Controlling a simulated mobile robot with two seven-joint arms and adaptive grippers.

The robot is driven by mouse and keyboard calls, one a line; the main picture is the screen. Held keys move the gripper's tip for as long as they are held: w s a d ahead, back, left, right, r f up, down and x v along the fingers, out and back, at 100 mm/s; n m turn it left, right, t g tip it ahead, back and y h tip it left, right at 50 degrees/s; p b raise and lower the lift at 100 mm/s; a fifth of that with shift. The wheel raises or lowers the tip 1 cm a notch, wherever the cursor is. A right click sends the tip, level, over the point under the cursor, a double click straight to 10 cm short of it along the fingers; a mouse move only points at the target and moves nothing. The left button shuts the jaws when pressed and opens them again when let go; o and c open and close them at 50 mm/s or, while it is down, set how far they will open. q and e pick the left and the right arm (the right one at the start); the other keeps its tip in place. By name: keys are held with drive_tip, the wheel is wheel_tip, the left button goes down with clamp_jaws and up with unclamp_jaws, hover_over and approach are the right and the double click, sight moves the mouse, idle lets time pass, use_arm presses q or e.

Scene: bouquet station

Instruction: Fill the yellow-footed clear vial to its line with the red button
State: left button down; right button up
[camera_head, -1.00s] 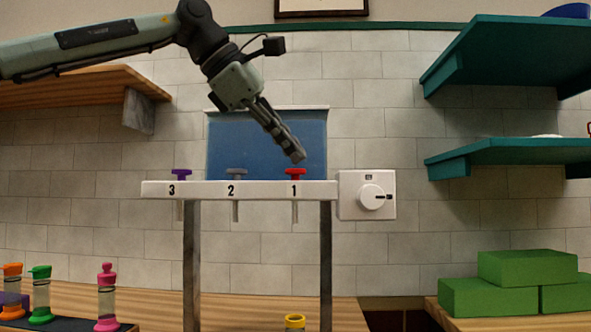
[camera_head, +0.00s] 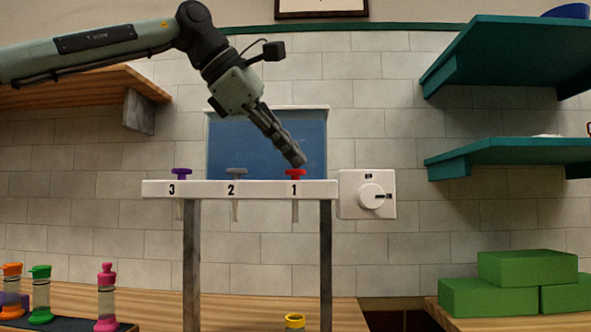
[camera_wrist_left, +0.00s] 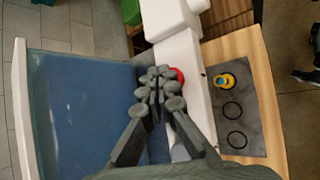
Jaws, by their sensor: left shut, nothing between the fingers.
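The red button (camera_head: 295,174) sits on the white dispenser bar above the number 1. My left gripper (camera_head: 299,163) is shut and empty, its fingertips right at the top of the red button; I cannot tell if they touch. In the left wrist view the closed fingers (camera_wrist_left: 157,84) partly cover the red button (camera_wrist_left: 178,76). The yellow-footed vial (camera_head: 294,321) shows only its yellow top part at the bottom edge, below spout 1. From above, the vial (camera_wrist_left: 225,80) stands on a grey mat. Its line and liquid level cannot be seen.
The bar (camera_head: 262,190) also carries a grey button (camera_head: 237,174) and a purple button (camera_head: 181,174). A white dial box (camera_head: 367,195) is at its right end. Several coloured vials stand at lower left. Green blocks (camera_head: 527,268) lie at right.

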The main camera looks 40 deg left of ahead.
use_arm(q)
drive_tip(key=shift+f, duration=0.35)
idle(0.3)
drive_tip(key=shift+r, duration=0.1)
drive_tip(key=shift+r+p, duration=0.95)
drive_tip(key=shift+p, duration=0.15)
drive_tip(key=shift+r, duration=2.5)
